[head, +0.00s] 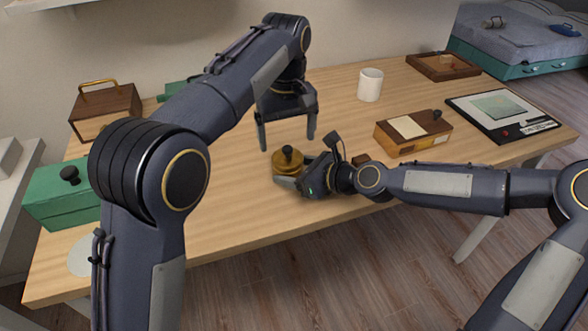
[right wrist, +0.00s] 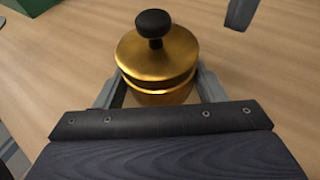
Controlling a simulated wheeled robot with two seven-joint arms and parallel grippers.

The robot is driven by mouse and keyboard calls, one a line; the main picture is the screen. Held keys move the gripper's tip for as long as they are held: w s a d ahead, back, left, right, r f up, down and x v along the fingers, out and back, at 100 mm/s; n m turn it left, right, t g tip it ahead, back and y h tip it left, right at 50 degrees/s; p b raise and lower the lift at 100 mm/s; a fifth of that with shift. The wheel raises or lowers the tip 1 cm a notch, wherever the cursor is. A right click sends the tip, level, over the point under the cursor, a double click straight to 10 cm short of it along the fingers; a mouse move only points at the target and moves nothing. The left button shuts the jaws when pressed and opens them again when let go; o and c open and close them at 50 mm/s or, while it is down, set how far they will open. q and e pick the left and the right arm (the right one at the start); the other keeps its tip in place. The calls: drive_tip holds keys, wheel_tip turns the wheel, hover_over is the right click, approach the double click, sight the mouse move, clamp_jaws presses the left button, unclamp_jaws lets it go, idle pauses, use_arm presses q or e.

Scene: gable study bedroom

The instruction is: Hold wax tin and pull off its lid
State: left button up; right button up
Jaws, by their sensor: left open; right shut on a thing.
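The wax tin (head: 287,170) is a round brass-gold tin standing upright on the wooden table near its front edge. Its gold lid (right wrist: 157,52) with a black knob (right wrist: 152,22) sits on top of it. My right gripper (head: 289,181) is low at the table and shut around the tin's body, below the lid; its two fingers show on either side of the tin in the right wrist view (right wrist: 158,94). My left gripper (head: 287,140) is open and empty, pointing down behind and above the tin, apart from the knob. One of its fingers shows at the top right of the right wrist view.
On the table (head: 230,205) are a white mug (head: 370,84), a wooden box with a pale label (head: 413,131), a framed board (head: 504,113), a wooden tray (head: 443,66), a green box (head: 62,197) and a brown handled box (head: 104,108).

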sight(287, 147)
use_arm(q)
drive_tip(key=shift+f, duration=2.1)
drive_tip(key=c, duration=1.3)
drive_tip(key=shift+r, duration=3)
drive_tip(key=shift+r, duration=2.3)
use_arm(e)
drive_tip(key=o, duration=1.2)
